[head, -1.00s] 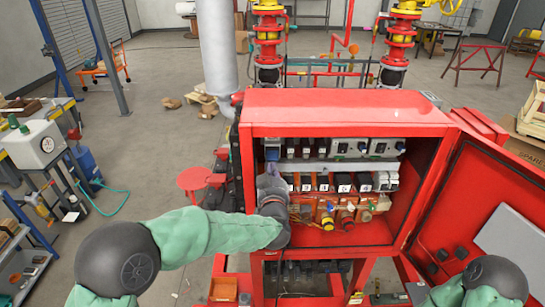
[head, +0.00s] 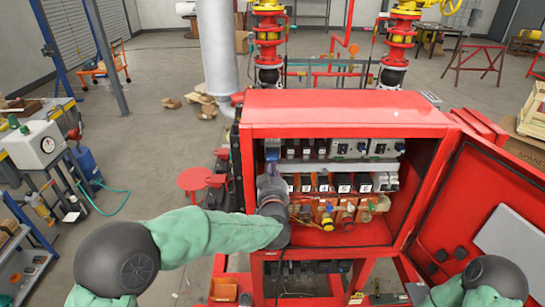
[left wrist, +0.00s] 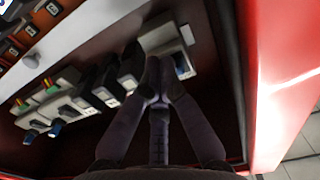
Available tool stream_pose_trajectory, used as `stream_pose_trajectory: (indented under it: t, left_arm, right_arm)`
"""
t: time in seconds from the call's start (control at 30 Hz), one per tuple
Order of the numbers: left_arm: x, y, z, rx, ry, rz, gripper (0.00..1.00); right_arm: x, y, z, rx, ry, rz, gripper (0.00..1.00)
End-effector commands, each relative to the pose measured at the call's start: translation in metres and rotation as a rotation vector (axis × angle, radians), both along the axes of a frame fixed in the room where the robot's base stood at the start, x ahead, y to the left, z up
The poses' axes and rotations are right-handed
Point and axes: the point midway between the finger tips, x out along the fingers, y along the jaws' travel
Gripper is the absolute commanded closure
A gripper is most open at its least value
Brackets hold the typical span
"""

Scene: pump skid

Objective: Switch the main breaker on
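The open red cabinet (head: 345,110) stands in front of me with rows of breakers inside. The breaker at the top left of the upper row, a pale block with a blue handle, shows in the left wrist view (left wrist: 168,42). In the head view my left gripper (head: 271,163) reaches up to this corner and partly covers it. In the left wrist view the left fingertips (left wrist: 161,88) are drawn together just below the breaker, close to its blue handle. I cannot tell whether they touch it. Nothing shows between them. My right gripper is out of view.
Smaller dark breakers (left wrist: 115,80) sit close beside the fingers. Grey units with blue knobs (head: 357,147) fill the right of the upper row. The cabinet's side wall (left wrist: 275,80) is near the left gripper. The red door (head: 480,200) hangs open at the right.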

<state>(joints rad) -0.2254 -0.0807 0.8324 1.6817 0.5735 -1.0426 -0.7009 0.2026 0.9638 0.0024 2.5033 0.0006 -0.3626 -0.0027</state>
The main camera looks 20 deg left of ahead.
Motion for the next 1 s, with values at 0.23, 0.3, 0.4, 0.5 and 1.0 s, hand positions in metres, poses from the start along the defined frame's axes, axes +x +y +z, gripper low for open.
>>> stream_pose_trajectory:
  t: [0.23,0.3,0.4,0.5,1.0]
  left_arm:
    - [0.002,0.002,0.015,-0.001,-0.015,0.005,1.0]
    - [0.002,0.002,0.017,-0.001,-0.015,0.005,1.0]
    - [0.002,0.002,0.019,-0.001,-0.014,0.005,1.0]
    - [0.001,0.002,0.02,-0.002,-0.012,0.005,1.0]
    - [-0.015,-0.003,0.018,-0.001,-0.005,0.001,1.0]
  right_arm:
    - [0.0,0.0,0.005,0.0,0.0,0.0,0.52]
    - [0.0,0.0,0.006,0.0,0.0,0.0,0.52]
    - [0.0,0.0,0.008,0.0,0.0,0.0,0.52]
    - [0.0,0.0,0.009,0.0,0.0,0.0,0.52]
    - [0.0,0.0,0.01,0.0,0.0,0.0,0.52]
